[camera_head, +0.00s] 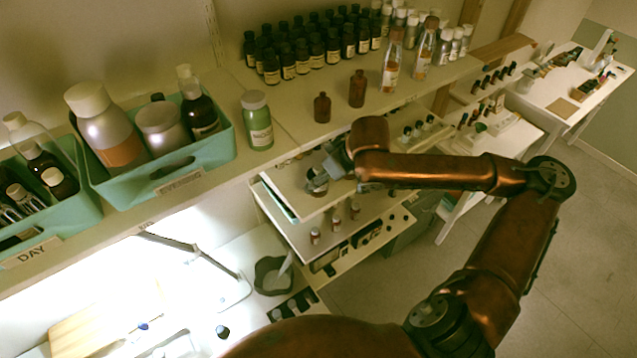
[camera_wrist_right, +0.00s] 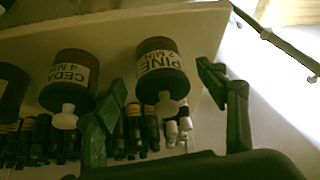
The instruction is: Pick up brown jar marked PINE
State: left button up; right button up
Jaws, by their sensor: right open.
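The brown jar marked PINE (camera_wrist_right: 160,72) shows in the right wrist view, with a white label that also reads 2 MIN. It stands on a pale shelf board, and a pale knob-like shape shows just below it in the picture. My right gripper (camera_wrist_right: 162,82) is open, with one dark finger on each side of the jar in the picture; contact cannot be told. In the head view my right gripper (camera_head: 318,181) is at the small shelf under the long upper shelf, largely covering what stands there. My left gripper is not in view.
A similar brown jar marked CEDA (camera_wrist_right: 72,78) stands left of the PINE jar, close to the left finger. Small bottles (camera_wrist_right: 40,138) line up below. The long upper shelf (camera_head: 300,115) carries brown bottles (camera_head: 322,108), a green jar (camera_head: 257,120) and a teal bin (camera_head: 222,150).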

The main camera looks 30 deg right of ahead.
jog(key=x, duration=0.4)
jog(key=shift+f+p, duration=0.1)
jog(key=shift+p, duration=0.2)
jog(key=shift+c, duration=0.3)
grip_shut()
